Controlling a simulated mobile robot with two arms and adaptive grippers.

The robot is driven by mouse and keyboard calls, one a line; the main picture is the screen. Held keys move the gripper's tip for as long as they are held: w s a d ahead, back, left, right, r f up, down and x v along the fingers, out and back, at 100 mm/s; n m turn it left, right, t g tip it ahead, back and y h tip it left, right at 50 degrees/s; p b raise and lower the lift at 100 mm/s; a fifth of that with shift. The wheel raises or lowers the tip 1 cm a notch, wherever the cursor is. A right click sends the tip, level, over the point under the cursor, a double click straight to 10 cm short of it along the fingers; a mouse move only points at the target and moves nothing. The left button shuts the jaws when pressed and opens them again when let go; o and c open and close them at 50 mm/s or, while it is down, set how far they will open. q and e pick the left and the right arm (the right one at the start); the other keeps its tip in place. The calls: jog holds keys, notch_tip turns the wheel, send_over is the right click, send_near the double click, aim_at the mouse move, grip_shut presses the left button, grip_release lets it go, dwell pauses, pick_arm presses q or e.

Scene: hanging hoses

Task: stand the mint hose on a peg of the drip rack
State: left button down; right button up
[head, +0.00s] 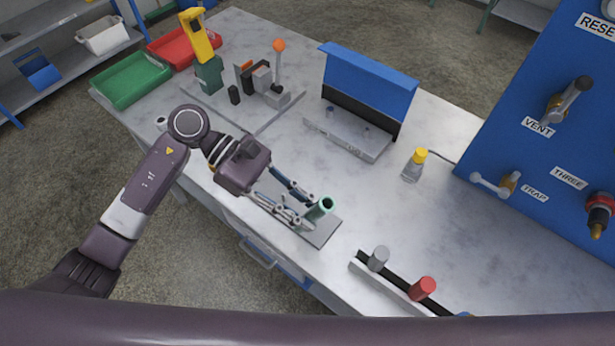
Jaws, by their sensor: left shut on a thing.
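The mint hose (323,205) is a short green tube with its dark open end facing up. My left gripper (309,212) is shut on it, with the fingers reaching in from the left. The hose stands roughly upright over a flat grey plate (322,232), which looks like the base of the drip rack. The gripper and hose cover much of this plate, so its pegs are hidden. I cannot tell whether the hose is around a peg or touches the plate. My right gripper is not in view.
A dark rail (400,287) holding a grey (378,258) and a red cylinder (422,289) lies at the near right. A yellow-capped bottle (415,166) and a blue-backed stand (368,82) are behind. A blue panel (530,130) rises at right. The middle tabletop is clear.

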pick_arm(q)
jog(key=w+r+n+t+h, duration=0.3)
jog(key=w+r+h, duration=0.1)
jog(key=r+h, duration=0.1)
jog(key=shift+d+r+n+b, duration=0.15)
jog(key=shift+r+n+b, duration=0.15)
jog(key=shift+b, duration=0.05)
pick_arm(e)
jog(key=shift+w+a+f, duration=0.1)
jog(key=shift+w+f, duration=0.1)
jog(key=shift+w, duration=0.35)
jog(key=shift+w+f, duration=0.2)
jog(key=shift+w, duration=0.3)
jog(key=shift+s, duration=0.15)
pick_arm(q)
notch_tip(320, 180, down, 6)
jog(key=b, duration=0.7)
jog(key=shift+w+r+b, duration=0.1)
jog(key=shift+b, duration=0.25)
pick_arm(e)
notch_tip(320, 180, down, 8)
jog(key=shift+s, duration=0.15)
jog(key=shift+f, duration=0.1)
pick_arm(q)
jog(key=shift+b, duration=0.5)
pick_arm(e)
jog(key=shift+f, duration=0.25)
